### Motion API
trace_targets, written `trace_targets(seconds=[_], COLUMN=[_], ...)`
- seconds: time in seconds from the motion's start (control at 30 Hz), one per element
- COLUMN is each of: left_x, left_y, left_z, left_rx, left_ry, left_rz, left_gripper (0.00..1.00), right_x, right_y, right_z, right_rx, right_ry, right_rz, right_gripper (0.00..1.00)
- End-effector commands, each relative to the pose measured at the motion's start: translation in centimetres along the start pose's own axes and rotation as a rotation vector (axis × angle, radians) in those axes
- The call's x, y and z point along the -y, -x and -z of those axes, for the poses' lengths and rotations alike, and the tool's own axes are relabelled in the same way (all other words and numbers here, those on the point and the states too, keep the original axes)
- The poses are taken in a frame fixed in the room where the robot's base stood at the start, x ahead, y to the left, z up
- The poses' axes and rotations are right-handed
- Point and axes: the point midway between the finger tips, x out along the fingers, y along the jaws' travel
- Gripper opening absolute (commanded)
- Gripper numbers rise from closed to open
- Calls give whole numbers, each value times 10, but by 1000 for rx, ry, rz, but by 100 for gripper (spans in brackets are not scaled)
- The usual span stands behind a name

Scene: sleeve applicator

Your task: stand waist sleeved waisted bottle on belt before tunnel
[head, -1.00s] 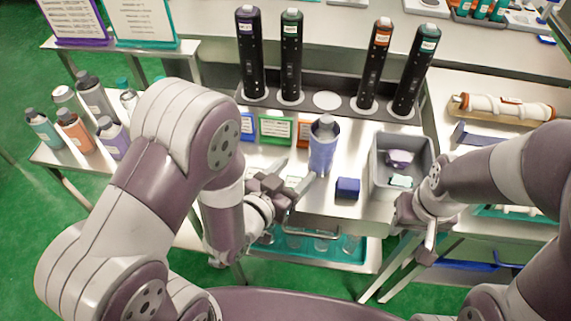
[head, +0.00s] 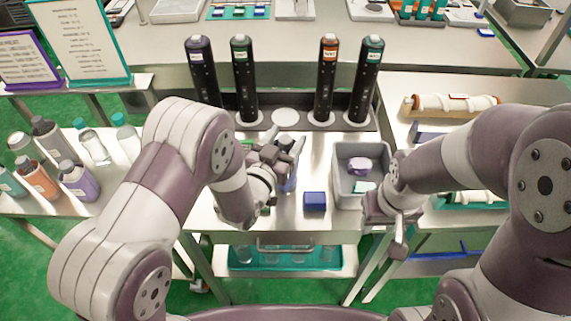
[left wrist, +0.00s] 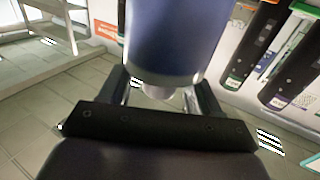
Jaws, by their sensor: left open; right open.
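A bottle with a blue-purple sleeve (head: 291,184) stands on the steel bench, mostly hidden in the head view behind my left gripper (head: 290,152). In the left wrist view the sleeved bottle (left wrist: 178,38) fills the upper middle, its end reaching down between the finger bases. My left gripper (left wrist: 160,95) is open, with a finger on either side of the bottle; I cannot tell whether they touch it. My right gripper (head: 398,240) is open and empty, low in front of the grey bin. I cannot make out a belt or tunnel.
A blue block (head: 315,201) and a grey bin (head: 349,199) with small items are right of the bottle. Several black cylinders, including one with an orange label (head: 325,82), stand in a rack behind. Several bottles, including a purple one (head: 79,184), stand on the left table.

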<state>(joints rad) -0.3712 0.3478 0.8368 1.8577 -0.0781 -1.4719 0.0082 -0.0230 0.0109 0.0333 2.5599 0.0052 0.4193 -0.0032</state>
Motion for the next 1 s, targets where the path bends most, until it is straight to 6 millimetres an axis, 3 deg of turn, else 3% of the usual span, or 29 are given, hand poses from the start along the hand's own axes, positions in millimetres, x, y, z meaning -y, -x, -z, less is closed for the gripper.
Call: trace_targets(seconds=[0.1,0.3,0.67,1.0], left_x=[0,0,0,0], left_y=[0,1,0,0], left_z=[0,0,2,26], left_rx=[0,0,-2,-4], left_ry=[0,0,-1,-1], left_rz=[0,0,0,-1], left_gripper=[62,0,0,0], right_x=[0,0,0,0], right_y=[0,0,-1,-3], right_z=[0,0,0,0], right_rx=[0,0,0,0], right_ry=[0,0,0,0], right_rz=[0,0,0,0], right_gripper=[43,43,43,43])
